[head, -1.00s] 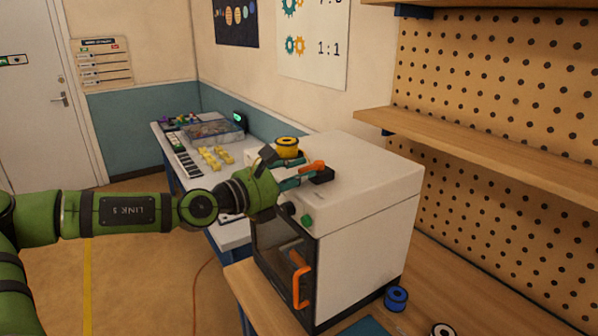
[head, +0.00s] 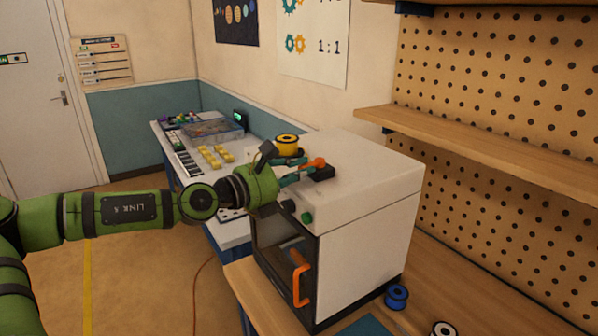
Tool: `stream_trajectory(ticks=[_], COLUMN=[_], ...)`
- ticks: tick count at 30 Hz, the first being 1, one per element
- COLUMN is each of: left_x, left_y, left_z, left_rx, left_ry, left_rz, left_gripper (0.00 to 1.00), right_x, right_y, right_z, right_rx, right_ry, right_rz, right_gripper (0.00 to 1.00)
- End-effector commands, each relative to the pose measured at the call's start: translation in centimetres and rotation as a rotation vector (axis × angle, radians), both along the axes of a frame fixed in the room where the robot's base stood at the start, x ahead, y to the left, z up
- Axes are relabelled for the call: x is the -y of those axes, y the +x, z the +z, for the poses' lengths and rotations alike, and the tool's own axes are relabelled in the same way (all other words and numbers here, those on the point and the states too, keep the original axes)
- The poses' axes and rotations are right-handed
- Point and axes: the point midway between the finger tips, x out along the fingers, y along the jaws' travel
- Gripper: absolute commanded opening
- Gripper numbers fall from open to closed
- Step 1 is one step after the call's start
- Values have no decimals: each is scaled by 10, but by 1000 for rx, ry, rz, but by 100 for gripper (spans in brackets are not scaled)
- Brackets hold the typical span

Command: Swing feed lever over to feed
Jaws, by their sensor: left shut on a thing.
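The feed lever (head: 317,163) is an orange-ended lever on a dark base (head: 322,174) on top of the white printer-like machine (head: 365,225). My left gripper (head: 298,172) reaches in from the left over the machine's front top edge. Its teal fingers are shut on the lever near its orange end. The fingers partly hide the lever's arm. My right gripper is out of view.
A yellow spool (head: 287,145) sits on the machine's top behind the gripper. The front has a green knob (head: 307,218) and a door with an orange handle (head: 300,279). A blue spool (head: 396,297) and a white spool (head: 443,329) are on the bench at right. A wooden shelf (head: 480,145) juts out above.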

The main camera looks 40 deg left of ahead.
Motion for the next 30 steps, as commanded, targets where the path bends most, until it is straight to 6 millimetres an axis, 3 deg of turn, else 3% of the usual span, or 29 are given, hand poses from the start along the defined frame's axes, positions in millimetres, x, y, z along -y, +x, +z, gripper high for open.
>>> stream_trajectory(ticks=[9,21,22,23,30], left_x=[-8,-8,-8,-8,-7], left_y=[3,3,3,3,2], left_z=[5,7,7,7,4], left_rx=[22,16,16,16,10], left_ry=[-4,1,1,1,1], left_rz=[-91,-107,-107,-107,-109], left_gripper=[0,0,19,26,26], right_x=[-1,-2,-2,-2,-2], right_y=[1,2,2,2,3], right_z=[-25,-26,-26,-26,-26], right_rx=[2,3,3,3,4], right_ry=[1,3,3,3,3], right_rz=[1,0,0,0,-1], right_gripper=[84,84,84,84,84])
